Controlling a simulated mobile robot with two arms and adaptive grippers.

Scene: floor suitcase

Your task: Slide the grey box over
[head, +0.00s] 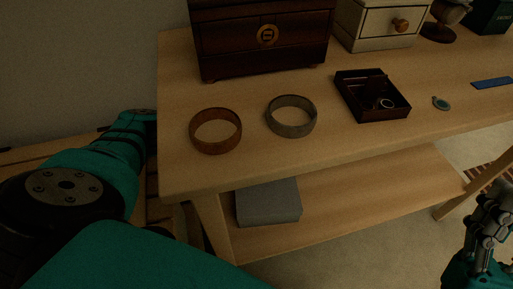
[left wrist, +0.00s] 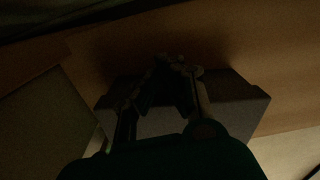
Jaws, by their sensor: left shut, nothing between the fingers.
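The grey box (head: 268,203) lies flat on the lower shelf of the wooden table, near its left end. In the left wrist view the grey box (left wrist: 238,103) shows dimly behind and on both sides of my left gripper (left wrist: 176,64). That gripper's fingers come together at the tips with nothing between them. Its tips are in front of the box; I cannot tell whether they touch it. In the head view my left arm hides the left gripper. My right gripper (head: 496,205) is at the lower right edge, away from the box; its fingers are too unclear to read.
The lower shelf (head: 370,200) is bare to the right of the box. A table leg (head: 212,222) stands just left of it. On the tabletop are a brown ring (head: 216,131), a grey ring (head: 291,117), a dark tray (head: 372,95) and a dark chest (head: 262,45).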

